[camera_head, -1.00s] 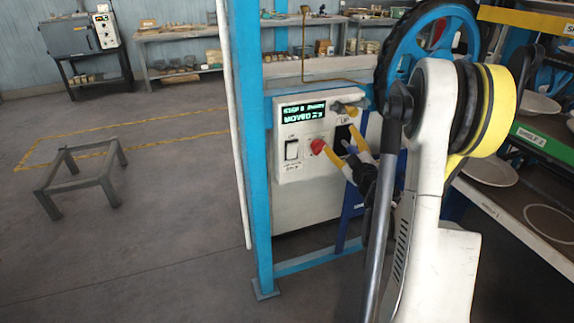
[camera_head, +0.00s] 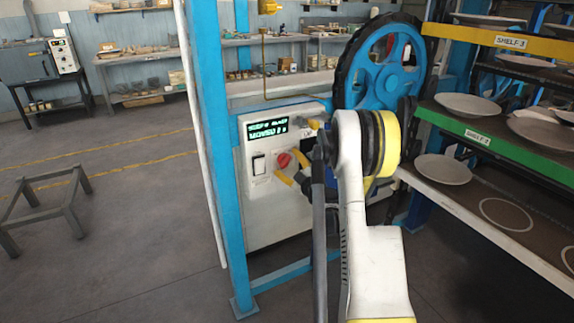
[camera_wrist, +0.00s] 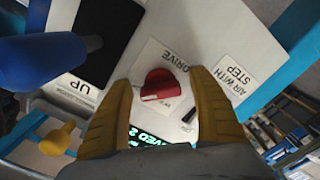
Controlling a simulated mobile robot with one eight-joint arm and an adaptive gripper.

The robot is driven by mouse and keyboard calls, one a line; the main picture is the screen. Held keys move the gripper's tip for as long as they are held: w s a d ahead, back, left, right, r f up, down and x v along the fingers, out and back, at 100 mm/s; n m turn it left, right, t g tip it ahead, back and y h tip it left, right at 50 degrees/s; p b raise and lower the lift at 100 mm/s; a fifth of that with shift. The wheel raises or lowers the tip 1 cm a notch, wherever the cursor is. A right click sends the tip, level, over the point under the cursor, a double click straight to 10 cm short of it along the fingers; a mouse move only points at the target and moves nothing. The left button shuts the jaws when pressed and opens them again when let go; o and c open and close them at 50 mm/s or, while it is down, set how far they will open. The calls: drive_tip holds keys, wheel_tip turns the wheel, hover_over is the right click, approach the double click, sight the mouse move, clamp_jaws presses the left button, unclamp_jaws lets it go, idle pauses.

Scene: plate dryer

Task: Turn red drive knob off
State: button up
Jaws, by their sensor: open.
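My gripper (camera_head: 294,167) is at the panel, close to the knob. In the wrist view the two yellow fingers of my gripper (camera_wrist: 161,82) are open, one on each side of the knob, with a visible gap on each side. Whether the fingertips touch the panel is not clear.
A blue handle (camera_wrist: 40,62) and a yellow knob (camera_wrist: 57,140) are close by in the wrist view. A blue post (camera_head: 214,150) stands left. Shelves with plates (camera_head: 443,169) stand right.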

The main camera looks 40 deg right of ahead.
drive_tip(key=shift+w, duration=0.15)
drive_tip(key=shift+r, duration=0.1)
drive_tip(key=c, duration=1.2)
drive_tip(key=n+b, duration=0.1)
drive_tip(key=n, duration=0.3)
drive_tip(key=shift+d+n, duration=0.1)
drive_tip(key=shift+n, duration=0.2)
drive_tip(key=n, duration=0.2)
drive_tip(key=n+b, duration=0.1)
drive_tip(key=n, duration=0.1)
drive_tip(key=shift+r+n, duration=0.2)
drive_tip(key=shift+n, duration=0.1)
drive_tip(key=n, duration=0.4)
drive_tip(key=shift+r, duration=0.2)
drive_tip(key=shift+n, duration=2.3)
drive_tip(key=shift+r, duration=0.1)
